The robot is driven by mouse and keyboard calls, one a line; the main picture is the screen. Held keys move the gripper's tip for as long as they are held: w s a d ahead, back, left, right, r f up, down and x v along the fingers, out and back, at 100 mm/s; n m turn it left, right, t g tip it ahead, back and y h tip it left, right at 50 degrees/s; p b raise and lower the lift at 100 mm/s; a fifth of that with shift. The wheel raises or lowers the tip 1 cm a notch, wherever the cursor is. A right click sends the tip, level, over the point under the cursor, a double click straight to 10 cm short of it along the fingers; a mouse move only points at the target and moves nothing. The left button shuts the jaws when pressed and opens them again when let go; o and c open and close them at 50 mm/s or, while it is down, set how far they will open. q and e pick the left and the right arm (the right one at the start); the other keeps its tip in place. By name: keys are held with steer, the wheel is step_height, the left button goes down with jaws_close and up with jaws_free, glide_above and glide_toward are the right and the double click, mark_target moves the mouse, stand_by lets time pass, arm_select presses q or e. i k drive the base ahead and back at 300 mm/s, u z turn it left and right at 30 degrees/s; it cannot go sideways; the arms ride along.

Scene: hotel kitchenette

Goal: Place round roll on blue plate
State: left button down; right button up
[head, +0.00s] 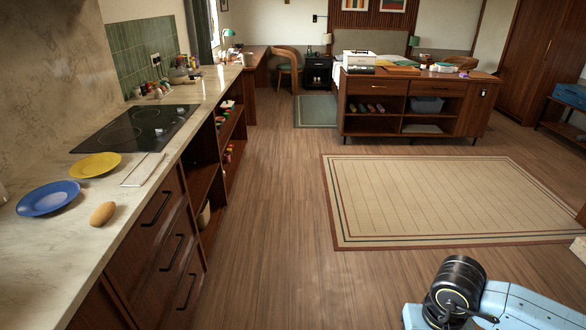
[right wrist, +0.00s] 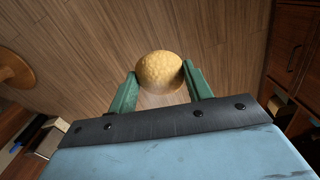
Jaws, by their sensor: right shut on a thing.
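The blue plate (head: 48,198) lies on the marble counter at the left of the head view, with nothing on it. The round roll (right wrist: 158,70) is yellowish-brown and sits between the green fingertips of my right gripper (right wrist: 160,76) in the right wrist view. The gripper is shut on it and holds it over the wood floor. In the head view only part of my right arm shows at the bottom right; its gripper and the round roll are out of that view. My left gripper is in neither view.
A brown oval roll (head: 102,213) lies on the counter beside the blue plate, near the front edge. A yellow plate (head: 95,165) lies behind it, near the black cooktop (head: 138,128). A thin light-edged rectangular item (head: 143,169) lies nearby. The floor (head: 270,230) before the counter is clear.

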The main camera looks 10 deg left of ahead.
mark_target(52, 200)
steer(key=i, duration=2.05)
steer(key=u, duration=2.6)
